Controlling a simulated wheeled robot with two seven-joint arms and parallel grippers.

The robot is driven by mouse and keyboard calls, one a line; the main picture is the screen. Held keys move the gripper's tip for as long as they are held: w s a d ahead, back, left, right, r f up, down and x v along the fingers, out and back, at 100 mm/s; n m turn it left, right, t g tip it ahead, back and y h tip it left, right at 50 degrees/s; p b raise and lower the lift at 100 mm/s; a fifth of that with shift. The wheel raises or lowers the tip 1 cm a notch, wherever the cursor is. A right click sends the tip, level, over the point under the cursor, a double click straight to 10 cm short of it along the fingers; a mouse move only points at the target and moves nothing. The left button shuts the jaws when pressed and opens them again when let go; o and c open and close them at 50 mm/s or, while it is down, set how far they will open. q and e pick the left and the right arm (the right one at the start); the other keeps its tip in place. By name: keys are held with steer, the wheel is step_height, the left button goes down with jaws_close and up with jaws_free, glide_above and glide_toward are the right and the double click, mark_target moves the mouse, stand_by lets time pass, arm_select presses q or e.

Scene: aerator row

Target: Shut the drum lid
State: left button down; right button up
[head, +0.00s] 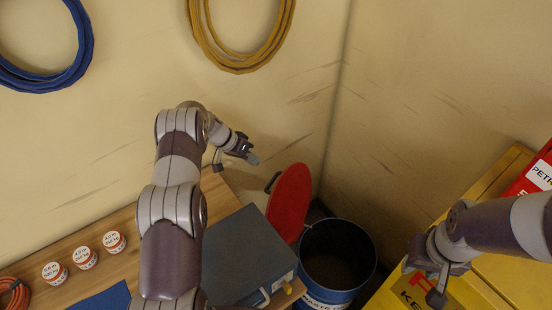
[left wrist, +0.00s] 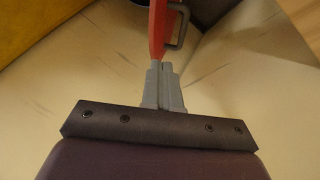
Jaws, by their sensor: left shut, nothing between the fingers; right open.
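The drum (head: 336,262) is blue with a dark open mouth and stands in the corner, right of the grey box. Its red lid (head: 289,203) stands raised at the drum's back left, with a dark handle (head: 272,183) on its side. My left gripper (head: 254,159) is shut and empty, up and left of the lid near the wall. In the left wrist view the lid (left wrist: 158,32) shows edge-on just beyond the closed fingertips (left wrist: 162,70); I cannot tell if they touch. My right gripper (head: 438,292) is open over the yellow cabinet at the right.
A grey box (head: 246,252) stands on the wooden bench (head: 135,262) beside the drum. Several small labelled tins (head: 85,258) sit on the bench at left. A yellow cabinet (head: 490,185) with a red box (head: 538,170) is right of the drum. Hoses (head: 240,65) hang on the wall.

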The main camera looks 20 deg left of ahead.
mark_target(278, 183)
arm_select(q)
steer(key=b+x, duration=0.2)
steer(key=x, duration=0.1)
steer(key=b+x, duration=0.3)
steer(key=a+b+x, duration=0.1)
steer(key=b+x, duration=0.1)
steer(key=x, duration=0.2)
steer(key=shift+f, duration=0.25)
steer(key=d, duration=0.2)
steer(key=s+d, duration=0.1)
steer(key=d, duration=0.1)
steer(key=shift+d, duration=0.15)
steer(key=shift+s, duration=0.1)
